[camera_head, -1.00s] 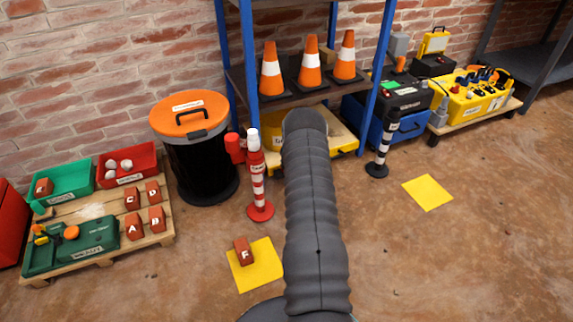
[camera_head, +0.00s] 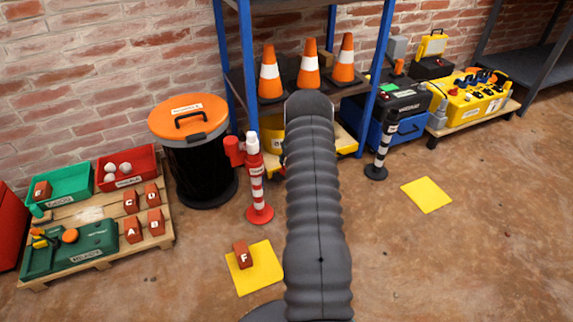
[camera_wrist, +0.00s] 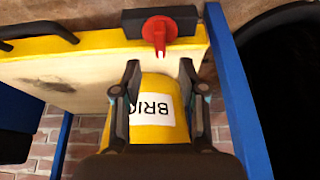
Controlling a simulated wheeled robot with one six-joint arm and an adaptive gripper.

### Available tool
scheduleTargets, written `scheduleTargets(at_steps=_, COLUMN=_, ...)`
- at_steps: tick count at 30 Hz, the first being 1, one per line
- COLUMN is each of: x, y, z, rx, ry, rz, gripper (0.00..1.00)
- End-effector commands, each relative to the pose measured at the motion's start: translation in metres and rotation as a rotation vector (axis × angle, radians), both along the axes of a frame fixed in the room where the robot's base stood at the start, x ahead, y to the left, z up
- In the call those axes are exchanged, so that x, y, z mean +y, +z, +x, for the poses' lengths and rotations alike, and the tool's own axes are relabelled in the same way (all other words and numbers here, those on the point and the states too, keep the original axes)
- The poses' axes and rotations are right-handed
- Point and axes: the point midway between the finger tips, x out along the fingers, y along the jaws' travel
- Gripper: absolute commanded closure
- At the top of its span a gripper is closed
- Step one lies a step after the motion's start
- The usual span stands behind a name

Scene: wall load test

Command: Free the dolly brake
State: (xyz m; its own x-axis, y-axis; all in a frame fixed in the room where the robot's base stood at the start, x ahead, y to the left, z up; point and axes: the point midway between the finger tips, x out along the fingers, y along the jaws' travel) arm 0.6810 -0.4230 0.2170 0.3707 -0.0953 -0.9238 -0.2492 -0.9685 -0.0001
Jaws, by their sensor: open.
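The dolly is a pale board with a yellow edge; it shows in the wrist view (camera_wrist: 75,62) and partly behind my arm in the head view (camera_head: 346,138). Its red brake lever (camera_wrist: 158,30) sits on a dark block at the dolly's yellow edge, near the top of the wrist view. A yellow container (camera_wrist: 158,92) with a white label reading "BRIC" stands on the board. My gripper (camera_wrist: 160,68) is open, its two fingers pointing towards the lever, apart from it. The lever appears between and beyond the fingertips. In the head view my arm hides the brake and most of the gripper.
A blue rack post (camera_wrist: 236,90) stands close to the right of my gripper. A red-and-white post (camera_head: 258,190) and black bin (camera_head: 200,170) stand left of the dolly. A shelf with orange cones (camera_head: 308,68) hangs above.

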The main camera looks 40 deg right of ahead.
Motion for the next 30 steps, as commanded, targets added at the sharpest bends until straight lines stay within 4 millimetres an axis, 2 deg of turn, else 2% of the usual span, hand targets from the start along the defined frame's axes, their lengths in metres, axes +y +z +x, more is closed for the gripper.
scheduleTargets(at_steps=3, x=0.002, y=0.020, z=-0.008, rx=-0.001, ry=0.000, rz=-0.001, gripper=0.58)
scheduleTargets(at_steps=10, x=0.004, y=0.042, z=-0.017, rx=0.000, ry=0.000, rz=0.000, gripper=0.58)
scheduleTargets(at_steps=30, x=0.005, y=0.047, z=-0.019, rx=0.000, ry=-0.001, rz=0.000, gripper=0.58)
